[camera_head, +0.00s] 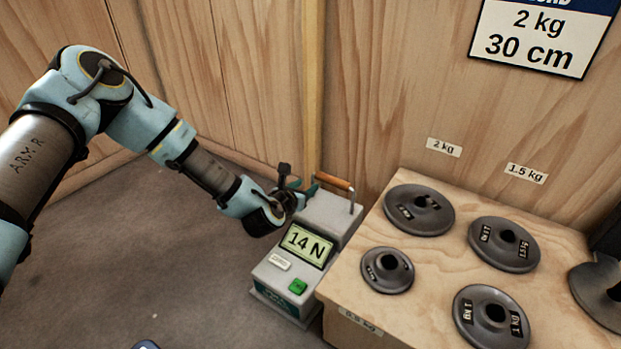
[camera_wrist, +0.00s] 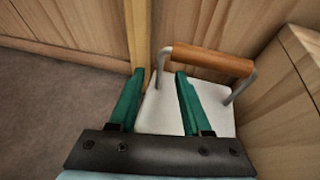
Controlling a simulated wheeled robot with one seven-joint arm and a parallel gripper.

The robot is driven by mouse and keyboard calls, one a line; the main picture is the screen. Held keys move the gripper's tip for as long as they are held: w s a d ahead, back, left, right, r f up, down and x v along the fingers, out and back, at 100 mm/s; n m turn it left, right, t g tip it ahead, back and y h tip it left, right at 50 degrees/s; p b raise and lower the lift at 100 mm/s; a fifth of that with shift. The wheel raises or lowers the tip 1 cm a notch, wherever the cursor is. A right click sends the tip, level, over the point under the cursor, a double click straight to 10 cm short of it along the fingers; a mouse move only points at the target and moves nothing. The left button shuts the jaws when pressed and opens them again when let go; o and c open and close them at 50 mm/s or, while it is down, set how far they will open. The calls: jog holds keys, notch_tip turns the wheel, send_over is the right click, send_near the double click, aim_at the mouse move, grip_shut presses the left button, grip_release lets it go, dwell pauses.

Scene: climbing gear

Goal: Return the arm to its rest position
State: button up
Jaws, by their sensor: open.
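My arm (camera_head: 140,120) reaches in from the left in the head view, and my gripper (camera_head: 300,188) is at its end, beside the top of a grey force gauge (camera_head: 330,215). In the wrist view my gripper (camera_wrist: 158,100) shows two green fingers spread apart with nothing between them but a view of the gauge's white top (camera_wrist: 165,112). The gauge's wooden-bar handle (camera_wrist: 212,61) is just beyond the right finger and looks free of the fingers. The gauge's display (camera_head: 307,245) reads 14 N.
A wooden box (camera_head: 365,285) to the right holds several grey weight plates (camera_head: 420,210). Plywood walls (camera_head: 230,80) stand close behind the gripper, with a vertical post (camera_head: 312,90). The grey floor (camera_head: 180,280) at the lower left is mostly clear. A sign (camera_head: 545,35) reads 2 kg, 30 cm.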

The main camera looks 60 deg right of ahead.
jog(key=shift+p+v, duration=0.55)
jog(key=shift+v, duration=1.75)
jog(key=w+a+r+m+y+p, duration=0.2)
jog(key=w+a+r+m+y, duration=0.35)
jog(key=w+a, duration=0.7)
jog(key=w+a+r+m+y+p, duration=0.25)
jog(key=w+a+r+m, duration=0.6)
jog(key=a, duration=0.65)
jog(key=w+a+r+m+y, duration=0.1)
jog(key=a+r+m+y, duration=0.15)
jog(key=a, duration=0.55)
jog(key=w+a+r+m+y, duration=0.15)
jog(key=a+r, duration=0.25)
jog(key=a, duration=0.4)
jog(key=s+a+r+m+g+y+p, duration=0.1)
jog(key=s+a+r+m, duration=0.2)
jog(key=a, duration=0.4)
jog(key=s+a+r+p, duration=0.1)
jog(key=s+a+r, duration=0.3)
jog(key=a, duration=0.3)
notch_tip(320, 180, up, 38)
jog(key=p, duration=3.7)
jog(key=shift+s+f+m+p, duration=0.2)
jog(key=shift+m+p, duration=0.1)
jog(key=shift+d, duration=0.1)
